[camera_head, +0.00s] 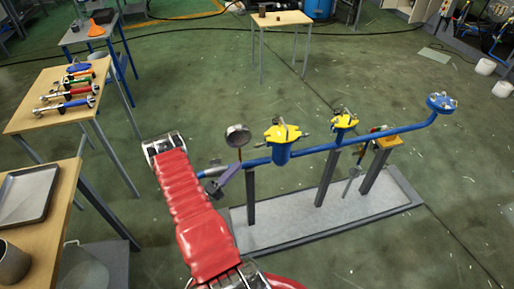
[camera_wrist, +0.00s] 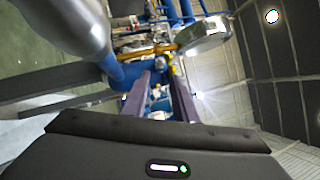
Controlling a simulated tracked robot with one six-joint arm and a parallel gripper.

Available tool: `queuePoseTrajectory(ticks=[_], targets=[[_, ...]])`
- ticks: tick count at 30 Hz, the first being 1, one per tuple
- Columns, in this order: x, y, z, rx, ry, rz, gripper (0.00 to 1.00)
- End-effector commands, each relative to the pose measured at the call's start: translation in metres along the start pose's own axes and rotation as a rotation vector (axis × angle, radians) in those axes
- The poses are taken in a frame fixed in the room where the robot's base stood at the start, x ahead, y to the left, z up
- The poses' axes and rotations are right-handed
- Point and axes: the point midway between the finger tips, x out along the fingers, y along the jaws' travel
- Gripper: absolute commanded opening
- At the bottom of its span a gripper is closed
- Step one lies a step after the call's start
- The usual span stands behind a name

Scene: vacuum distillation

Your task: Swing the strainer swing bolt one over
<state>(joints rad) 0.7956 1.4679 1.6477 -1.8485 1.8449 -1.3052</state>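The blue strainer (camera_head: 281,153) stands on the blue pipe line in the head view, with a yellow cover (camera_head: 283,132) on top. Small metal fittings show around the cover, but I cannot pick out swing bolt one. My gripper (camera_head: 238,170) is just left of the strainer, below its cover, apart from it. In the wrist view my gripper (camera_wrist: 159,78) shows two purple fingers spread apart, with nothing held between them. Blue and yellow parts of the rig show beyond the fingertips, small and cluttered.
A round gauge (camera_head: 238,136) rises from the pipe close to my gripper. A second yellow-topped fitting (camera_head: 345,120) and a yellow block (camera_head: 388,142) are further right. The rig stands on a grey base plate (camera_head: 300,228). A tool table (camera_head: 30,113) is left; open floor lies behind the rig.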

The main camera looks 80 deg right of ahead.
Motion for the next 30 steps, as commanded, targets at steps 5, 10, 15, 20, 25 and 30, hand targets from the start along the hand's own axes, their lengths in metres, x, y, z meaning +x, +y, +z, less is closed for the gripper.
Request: queuePoseTrajectory(ticks=[5, 10, 15, 20, 25, 30], targets=[[0.007, 0.000, 0.000, 0.001, 0.002, 0.000, 0.26], [0.025, -0.001, -0.001, 0.001, 0.004, -0.001, 0.26], [0.050, -0.001, -0.001, 0.001, 0.004, -0.002, 0.26], [0.075, -0.001, -0.001, 0.001, 0.004, -0.001, 0.26], [0.101, -0.001, -0.001, 0.002, 0.004, -0.002, 0.26], [0.124, 0.000, 0.000, 0.002, 0.003, 0.000, 0.26]])
